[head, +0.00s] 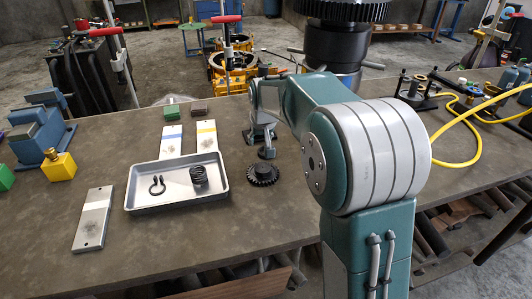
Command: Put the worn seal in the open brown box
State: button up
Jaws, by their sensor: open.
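I cannot pick out a worn seal or an open brown box with certainty in the head view. My gripper (267,153) is open, low over the bench just behind a black toothed gear (263,175). Whether it touches the gear cannot be told. My arm hides part of the bench to the right. A shallow grey metal tray (137,187) left of the gear holds a dark open ring (157,185) and a black coil spring (198,176).
Flat plates (94,218) lie left of and behind the tray. A blue vise (42,140) and yellow block (59,166) stand at left. A yellow hose (460,162) lies at right. The bench front left of my arm is clear.

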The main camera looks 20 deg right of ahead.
aim_at(259, 152)
jog(key=x, duration=0.3)
jog(key=shift+w+f, duration=0.1)
jog(key=shift+f, duration=0.2)
jog(key=shift+w+d+f, duration=0.15)
jog(key=shift+w+f, duration=0.35)
jog(key=shift+f, duration=0.25)
jog(key=shift+w+d+f, duration=0.15)
jog(key=shift+w+f, duration=0.4)
jog(key=shift+f, duration=0.2)
jog(key=shift+w+d+f, duration=0.15)
jog(key=shift+w+f, duration=0.35)
jog(key=shift+f, duration=0.25)
grip_shut()
